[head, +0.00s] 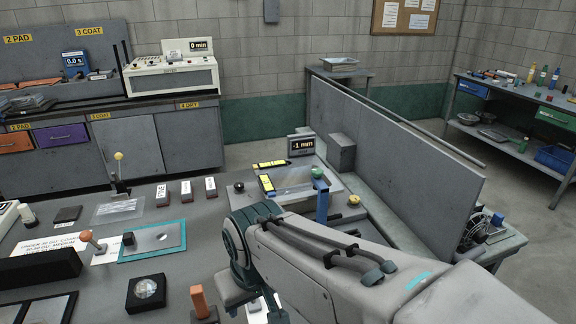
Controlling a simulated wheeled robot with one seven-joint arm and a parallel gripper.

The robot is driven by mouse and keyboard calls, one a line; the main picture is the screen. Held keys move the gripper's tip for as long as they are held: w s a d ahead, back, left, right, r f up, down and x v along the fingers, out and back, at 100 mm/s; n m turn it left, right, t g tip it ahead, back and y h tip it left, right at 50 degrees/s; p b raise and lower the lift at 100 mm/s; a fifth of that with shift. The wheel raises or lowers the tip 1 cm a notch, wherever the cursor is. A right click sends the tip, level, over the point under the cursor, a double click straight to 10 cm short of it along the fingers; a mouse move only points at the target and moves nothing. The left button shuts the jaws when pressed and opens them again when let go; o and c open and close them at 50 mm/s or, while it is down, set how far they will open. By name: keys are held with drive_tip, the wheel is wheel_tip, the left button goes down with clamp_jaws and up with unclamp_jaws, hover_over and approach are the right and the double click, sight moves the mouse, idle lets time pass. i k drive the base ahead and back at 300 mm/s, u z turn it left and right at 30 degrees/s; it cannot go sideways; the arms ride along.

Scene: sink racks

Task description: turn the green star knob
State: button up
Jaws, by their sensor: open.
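The green star knob (318,172) sits on top of a blue upright post (322,205), at the right part of a low grey fixture in the head view. My arm reaches in from the lower right and bends in front of the fixture's near side. It hides part of the fixture's front below the post. My gripper's fingers do not show; the arm's far end runs down to the bottom edge of the picture. Nothing of mine visibly touches the green knob.
A yellow knob (354,200) sits right of the green one. A display (301,145) reading "-1 mm" stands behind. A tall grey panel (395,140) runs along the right. An orange-handled lever (198,302) and a teal-edged plate (152,240) are on the left bench.

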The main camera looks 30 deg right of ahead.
sight(316, 172)
drive_tip(key=u, duration=1.8)
drive_tip(key=k, duration=1.4)
drive_tip(key=z, duration=0.95)
drive_tip(key=i, duration=1)
drive_tip(key=u, duration=0.05)
